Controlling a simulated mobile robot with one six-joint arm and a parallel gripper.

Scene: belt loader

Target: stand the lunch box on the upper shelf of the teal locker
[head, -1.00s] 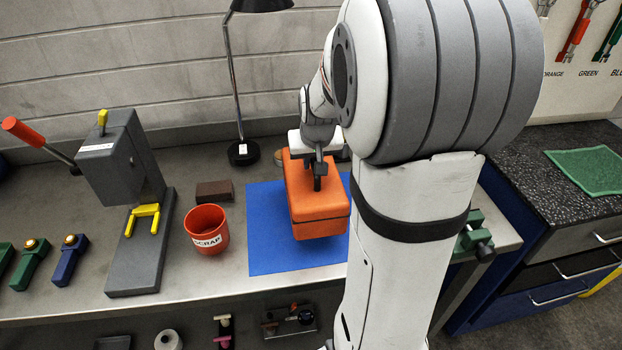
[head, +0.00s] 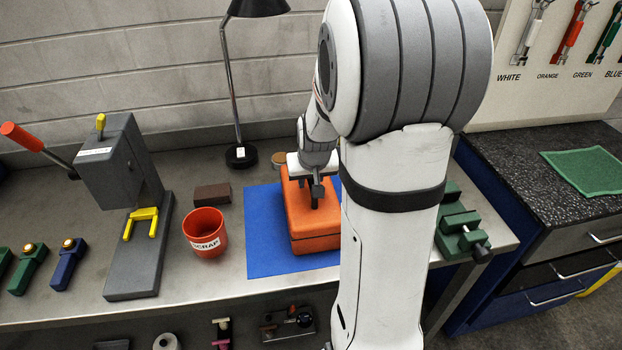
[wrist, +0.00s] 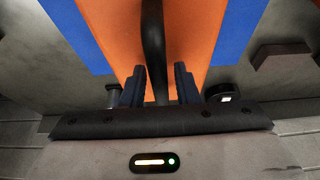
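The lunch box, an orange box (head: 301,219) with a dark handle, rests on the blue mat (head: 262,240) on the metal bench. My gripper (head: 317,190) is over it, pointing down at the handle. In the wrist view, the two fingers of my gripper (wrist: 159,84) stand on either side of the dark handle (wrist: 153,40), with narrow gaps between fingers and handle. The orange top of the box (wrist: 195,35) lies below. My arm hides the right part of the mat. The teal locker is not in view.
A red scrap bin (head: 205,232), a brown block (head: 212,194) and a grey press (head: 125,200) stand left of the mat. A lamp (head: 240,150) stands behind, a green vise (head: 460,228) to the right. A dark-topped cabinet (head: 520,165) carries a green mat (head: 590,171).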

